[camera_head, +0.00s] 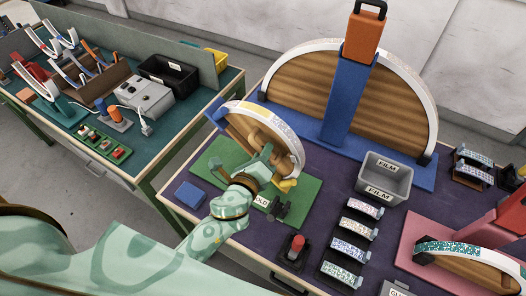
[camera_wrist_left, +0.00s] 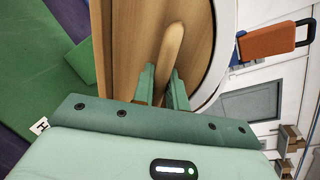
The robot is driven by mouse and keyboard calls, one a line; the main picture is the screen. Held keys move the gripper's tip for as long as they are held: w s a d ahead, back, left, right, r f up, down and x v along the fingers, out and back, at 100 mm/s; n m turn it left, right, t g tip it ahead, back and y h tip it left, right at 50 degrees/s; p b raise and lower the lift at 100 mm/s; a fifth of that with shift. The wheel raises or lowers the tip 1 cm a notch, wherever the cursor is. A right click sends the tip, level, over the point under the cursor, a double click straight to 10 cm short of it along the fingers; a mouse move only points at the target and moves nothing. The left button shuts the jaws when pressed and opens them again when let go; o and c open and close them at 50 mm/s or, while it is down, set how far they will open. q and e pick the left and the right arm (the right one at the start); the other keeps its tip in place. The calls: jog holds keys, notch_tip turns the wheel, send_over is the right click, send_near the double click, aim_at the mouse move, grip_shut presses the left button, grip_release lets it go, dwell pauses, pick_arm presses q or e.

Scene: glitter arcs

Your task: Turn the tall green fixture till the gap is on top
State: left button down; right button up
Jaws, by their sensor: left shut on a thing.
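The green fixture has a flat green base (camera_head: 306,191) and an upright wooden disc (camera_head: 238,127) with a white, glittery rim. The disc's face also fills the middle of the left wrist view (camera_wrist_left: 125,50). Yellow pieces show near the rim's upper left and lower right; I cannot tell exactly where the gap lies. My left gripper (camera_head: 264,152) is at the disc's face, shut on a rounded wooden handle (camera_wrist_left: 172,45) that stands between its green fingers. My arm and gripper hide the disc's lower part. My right gripper is not in view.
Behind stands a large wooden half-disc (camera_head: 300,85) with a blue post (camera_head: 347,100) and orange block. Right of the fixture are a grey FILM bin (camera_head: 385,178) and several glitter strips (camera_head: 354,228). A red button (camera_head: 297,245) and blue block (camera_head: 190,195) sit near the front edge.

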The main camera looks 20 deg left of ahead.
pick_arm(q)
jog(key=c, duration=1.5)
grip_release()
jog(key=shift+f, duration=0.1)
jog(key=shift+s+r+b, duration=0.45)
jog(key=shift+s+b, duration=0.15)
jog(key=shift+s, duration=2.1)
jog(key=shift+s+r+b, duration=0.4)
jog(key=shift+s+b, duration=0.25)
jog(key=shift+s, duration=2.05)
jog(key=shift+s+r+b, duration=0.45)
jog(key=shift+s+b, duration=0.15)
jog(key=shift+s, duration=2.1)
